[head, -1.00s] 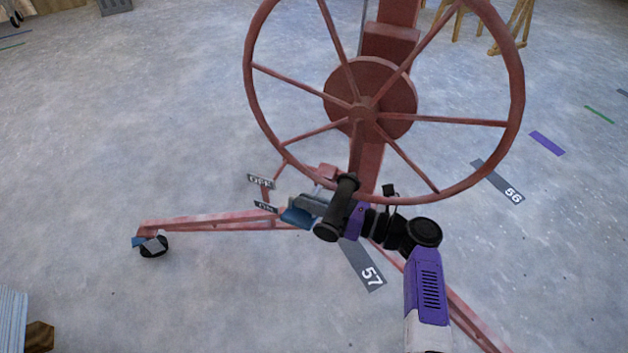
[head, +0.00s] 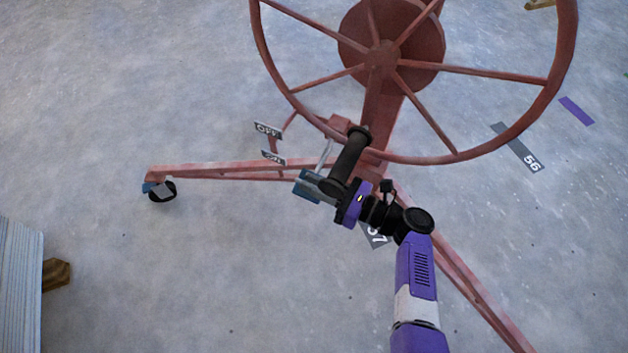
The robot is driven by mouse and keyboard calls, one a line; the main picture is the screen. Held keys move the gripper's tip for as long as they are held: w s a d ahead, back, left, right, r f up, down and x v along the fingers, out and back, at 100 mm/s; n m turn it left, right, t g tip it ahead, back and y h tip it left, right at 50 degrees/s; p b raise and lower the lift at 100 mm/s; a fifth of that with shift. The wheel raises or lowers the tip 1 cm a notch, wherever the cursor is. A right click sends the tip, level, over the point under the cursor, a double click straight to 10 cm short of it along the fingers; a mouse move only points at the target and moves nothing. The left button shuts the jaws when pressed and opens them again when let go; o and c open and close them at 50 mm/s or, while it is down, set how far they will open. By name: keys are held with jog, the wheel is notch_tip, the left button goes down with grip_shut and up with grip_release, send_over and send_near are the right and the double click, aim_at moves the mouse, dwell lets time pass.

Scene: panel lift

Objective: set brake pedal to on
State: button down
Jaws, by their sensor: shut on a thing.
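The brake pedal (head: 306,188) is a blue plate on a thin grey lever, low on the red panel lift (head: 385,115). My gripper (head: 316,184) is at the pedal, shut on it. The black gripper body hides part of the pedal and the lever's joint. The OFF label (head: 267,130) and the ON label (head: 273,157) stand left of the lever, OFF above ON. The pedal is below and to the right of the ON label.
The lift's large red wheel (head: 500,77) hangs above my gripper. One red leg (head: 220,172) runs left to a caster (head: 162,191), another runs to the lower right. A ribbed light stack (head: 20,290) stands at the lower left. The floor between is clear.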

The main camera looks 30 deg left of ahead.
jog(key=shift+s+a+f, duration=0.1)
jog(key=shift+s+f, duration=0.45)
jog(key=shift+f, duration=0.15)
jog(key=c, duration=1.5)
grip_release()
jog(key=shift+w, duration=0.1)
jog(key=shift+r, duration=0.1)
jog(key=shift+w+d, duration=0.1)
jog(key=shift+d, duration=0.2)
jog(key=d+p, duration=0.2)
jog(key=d, duration=0.5)
jog(key=shift+d+r, duration=0.1)
jog(key=shift+d, duration=0.05)
jog(key=shift+w, duration=0.1)
